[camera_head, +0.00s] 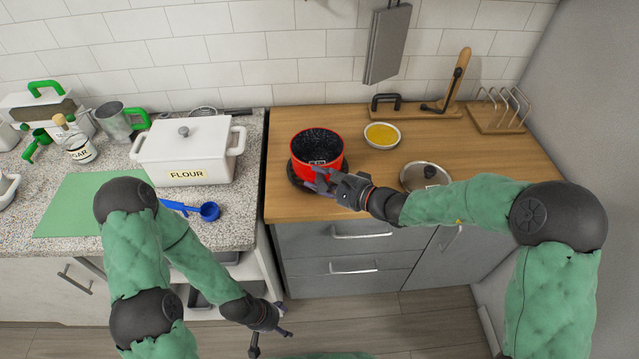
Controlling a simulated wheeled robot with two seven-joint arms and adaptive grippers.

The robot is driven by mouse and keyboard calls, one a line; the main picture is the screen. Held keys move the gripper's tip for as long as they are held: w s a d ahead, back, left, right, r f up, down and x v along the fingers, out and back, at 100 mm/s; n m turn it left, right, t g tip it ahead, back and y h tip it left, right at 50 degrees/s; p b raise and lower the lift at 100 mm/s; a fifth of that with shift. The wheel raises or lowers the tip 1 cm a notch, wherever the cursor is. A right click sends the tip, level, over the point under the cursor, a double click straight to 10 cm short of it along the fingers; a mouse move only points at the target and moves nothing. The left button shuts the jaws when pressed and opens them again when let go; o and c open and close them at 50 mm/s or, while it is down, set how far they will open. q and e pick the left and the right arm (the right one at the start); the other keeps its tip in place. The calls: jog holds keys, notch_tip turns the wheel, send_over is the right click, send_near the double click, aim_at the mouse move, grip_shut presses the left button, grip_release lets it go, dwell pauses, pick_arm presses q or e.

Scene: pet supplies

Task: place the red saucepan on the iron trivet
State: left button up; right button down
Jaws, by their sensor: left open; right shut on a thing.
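The red saucepan (305,163) is upright on the wooden counter, with a dark speckled inside. A dark round iron trivet (296,181) shows under and around its base; the saucepan appears to be on it or just over it, and I cannot tell if they touch. My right gripper (328,184) is at the saucepan's front right side and is shut on it, likely at the handle, which the gripper hides. My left gripper (271,339) is open and empty, low in front of the cabinets.
A white flour container (187,152) stands on the speckled counter to the left, with a blue scoop (208,211) in front. A small yellow-filled bowl (382,135) and a glass lid (425,176) lie right of the saucepan. A toast rack (500,112) stands at the back right.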

jog(key=shift+w+f, duration=0.1)
jog(key=shift+f, duration=0.25)
jog(key=shift+f, duration=0.15)
jog(key=c, duration=0.8)
grip_release()
